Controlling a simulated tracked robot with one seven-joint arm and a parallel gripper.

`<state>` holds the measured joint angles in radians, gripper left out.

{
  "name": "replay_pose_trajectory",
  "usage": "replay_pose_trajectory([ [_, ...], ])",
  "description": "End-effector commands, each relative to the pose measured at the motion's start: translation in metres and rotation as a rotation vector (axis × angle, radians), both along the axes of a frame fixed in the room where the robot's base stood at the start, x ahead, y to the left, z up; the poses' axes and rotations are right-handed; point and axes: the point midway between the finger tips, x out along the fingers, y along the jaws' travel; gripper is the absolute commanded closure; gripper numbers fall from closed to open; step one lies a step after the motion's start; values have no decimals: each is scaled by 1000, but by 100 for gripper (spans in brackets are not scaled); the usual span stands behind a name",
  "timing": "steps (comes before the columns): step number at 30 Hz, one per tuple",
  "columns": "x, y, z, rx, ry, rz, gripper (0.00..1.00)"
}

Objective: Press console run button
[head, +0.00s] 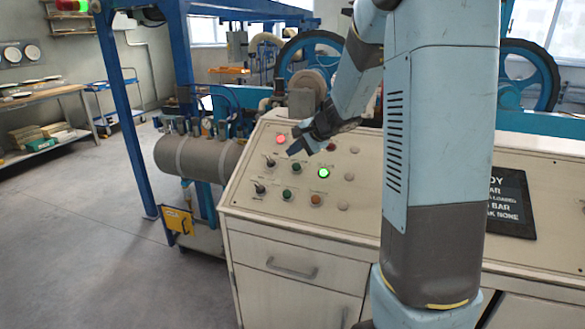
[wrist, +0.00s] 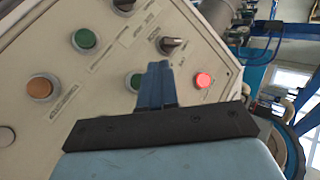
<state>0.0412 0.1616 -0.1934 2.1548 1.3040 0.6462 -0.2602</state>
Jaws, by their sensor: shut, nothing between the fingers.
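The cream control console (head: 340,222) carries several buttons and knobs; their labels are too small to read, so I cannot tell which is the run button. A green button (head: 296,167) sits just below my gripper (head: 292,151) in the head view. In the wrist view this green button (wrist: 136,81) is partly hidden behind my shut, empty gripper (wrist: 158,66). A lit red button (head: 281,139) is beside the fingertips, and right of them in the wrist view (wrist: 203,80). A lit green button (head: 323,173) is to the right. Contact cannot be told.
Black knobs (head: 270,161) (head: 260,188), another green button (head: 287,194) and an orange button (head: 315,199) are close by.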

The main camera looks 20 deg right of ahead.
Motion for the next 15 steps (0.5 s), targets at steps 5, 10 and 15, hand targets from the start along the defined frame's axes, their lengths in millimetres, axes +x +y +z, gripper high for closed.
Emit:
replay_pose_trajectory([
  [5,9,-6,-19,-1,2,-1,100],
  [10,16,-12,-33,0,1,-1,100],
  [15,19,-14,-41,-1,1,0,100],
])
